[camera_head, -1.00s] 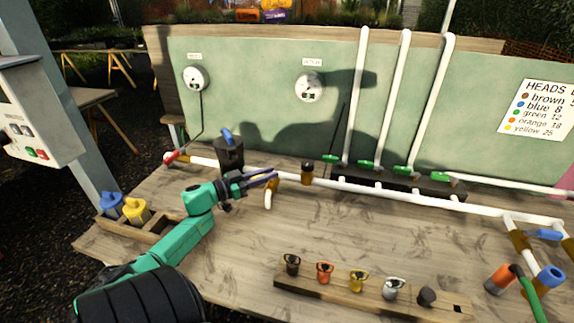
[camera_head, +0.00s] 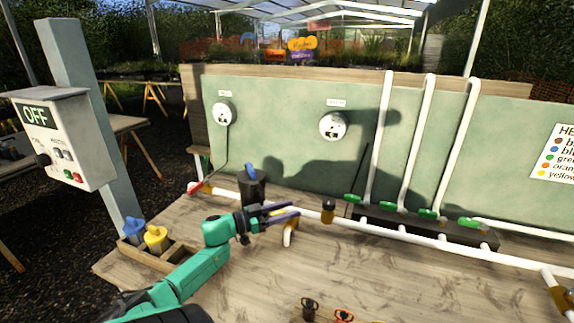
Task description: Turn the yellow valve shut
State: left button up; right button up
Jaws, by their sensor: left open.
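My left gripper (camera_head: 286,210) is open, its dark fingers pointing right over the white pipe (camera_head: 350,225) near the back of the bench. Just below the fingers is a brass-yellow fitting (camera_head: 291,227) with a short white outlet bending down. The fingers partly cover the fitting's top, so I cannot tell whether they touch it or whether a yellow handle is between them. A second brass fitting with a dark top (camera_head: 328,212) sits on the pipe to the right. My right gripper is not in view.
A dark canister with a blue handle (camera_head: 252,185) stands close behind the gripper. Blue (camera_head: 134,230) and yellow (camera_head: 156,240) capped items sit in a wooden box at left. Green-handled valves (camera_head: 394,208) line the pipe at right. A control box reads OFF (camera_head: 36,115).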

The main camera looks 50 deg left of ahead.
pick_arm(q)
notch_tip(320, 180, up, 20)
jog(key=p, duration=0.2)
jog(key=shift+f, duration=0.15)
